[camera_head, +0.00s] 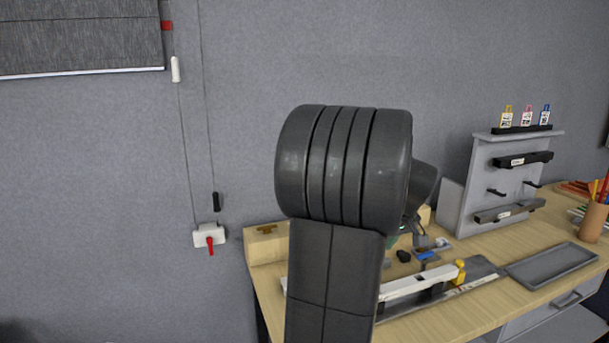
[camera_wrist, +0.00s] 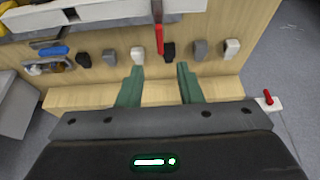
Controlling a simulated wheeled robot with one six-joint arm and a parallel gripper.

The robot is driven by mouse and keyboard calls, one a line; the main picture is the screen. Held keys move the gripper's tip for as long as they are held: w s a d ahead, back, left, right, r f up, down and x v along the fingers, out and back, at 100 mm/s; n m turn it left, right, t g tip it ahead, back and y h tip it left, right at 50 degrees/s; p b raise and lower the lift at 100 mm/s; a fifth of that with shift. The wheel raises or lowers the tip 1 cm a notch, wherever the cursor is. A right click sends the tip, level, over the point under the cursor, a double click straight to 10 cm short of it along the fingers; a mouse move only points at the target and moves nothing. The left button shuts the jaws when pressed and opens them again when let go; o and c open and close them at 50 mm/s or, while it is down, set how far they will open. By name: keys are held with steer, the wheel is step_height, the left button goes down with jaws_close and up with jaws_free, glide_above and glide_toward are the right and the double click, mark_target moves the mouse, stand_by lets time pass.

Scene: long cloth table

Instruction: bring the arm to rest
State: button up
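My gripper (camera_wrist: 160,68) shows in the wrist view with two green fingers. The fingers are parted and nothing is held between them. The fingertips point toward a row of several small black, grey and white pieces on the wooden table (camera_wrist: 240,75). In the head view my dark arm fills the middle, bent at a thick ribbed joint. It hides most of the gripper and part of the table behind it.
A white bar (camera_head: 420,283) with a yellow piece (camera_head: 460,270) lies across the table. A grey tray (camera_head: 550,265), a grey stand (camera_head: 505,185) and a pencil cup (camera_head: 593,220) are at the right. A wall box with a red lever (camera_head: 208,236) is left of the table.

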steer(key=p+x, duration=0.1)
steer(key=x, duration=0.9)
steer(key=shift+w+f, duration=0.1)
steer(key=shift+f, duration=0.15)
steer(key=shift+r+m+p, duration=0.1)
steer(key=shift+m+p, duration=0.2)
steer(key=shift+p, duration=0.15)
steer(key=shift+a+r+m+h+p, duration=0.15)
steer(key=shift+m+h+p, duration=0.15)
steer(key=shift+m+p, duration=0.3)
steer(key=shift+a+m+h+p, duration=0.1)
steer(key=shift+m+h+p, duration=0.4)
steer(key=shift+m+p, duration=0.7)
steer(key=shift+a+f+m+h, duration=0.1)
steer(key=shift+m+h, duration=0.15)
steer(key=shift+m, duration=0.4)
steer(key=shift+f+m+h, duration=0.1)
steer(key=shift+m+h, duration=0.2)
steer(key=shift+m, duration=0.4)
steer(key=shift+a+f+m+h, duration=0.15)
steer(key=shift+m+h, duration=0.1)
steer(key=shift+m, duration=0.4)
steer(key=shift+d+r, duration=0.1)
steer(key=shift+r, duration=0.3)
steer(key=b+v, duration=0.1)
steer(key=v, duration=0.8)
steer(key=shift+r, duration=0.15)
